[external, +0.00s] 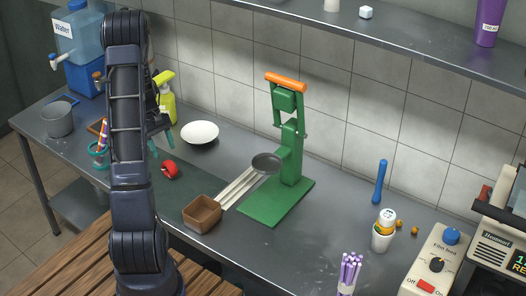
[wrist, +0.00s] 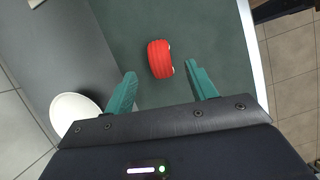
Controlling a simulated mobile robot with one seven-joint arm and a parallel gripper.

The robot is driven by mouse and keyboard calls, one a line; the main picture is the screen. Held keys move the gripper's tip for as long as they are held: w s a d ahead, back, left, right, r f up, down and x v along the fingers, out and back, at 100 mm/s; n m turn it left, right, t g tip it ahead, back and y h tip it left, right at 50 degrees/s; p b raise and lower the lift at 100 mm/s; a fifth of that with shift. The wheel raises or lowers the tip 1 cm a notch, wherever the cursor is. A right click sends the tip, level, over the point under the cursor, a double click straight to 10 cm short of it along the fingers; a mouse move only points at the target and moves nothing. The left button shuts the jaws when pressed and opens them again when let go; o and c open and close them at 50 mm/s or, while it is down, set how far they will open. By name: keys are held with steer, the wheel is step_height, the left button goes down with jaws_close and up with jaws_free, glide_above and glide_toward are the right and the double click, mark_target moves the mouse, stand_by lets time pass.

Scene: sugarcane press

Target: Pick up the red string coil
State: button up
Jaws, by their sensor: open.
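My gripper (wrist: 162,82) is open and empty. In the external view my gripper (external: 160,124) is partly hidden behind my arm, above the counter and to the upper left of the coil.
A white plate (external: 200,132) lies behind the coil. A brown box (external: 202,215) and a green press (external: 289,150) stand to the right. A yellow spray bottle (external: 167,100), a grey pot (external: 57,120) and a blue water jug (external: 78,40) stand at the left.

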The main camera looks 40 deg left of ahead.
mark_target(166, 162)
steer(key=x, duration=0.4)
steer(key=shift+a+x, duration=0.2)
steer(key=shift+x, duration=2.4)
steer(key=shift+w+f, duration=0.1)
steer(key=shift+w, duration=0.05)
steer(key=c, duration=1.1)
steer(key=shift+o, duration=0.2)
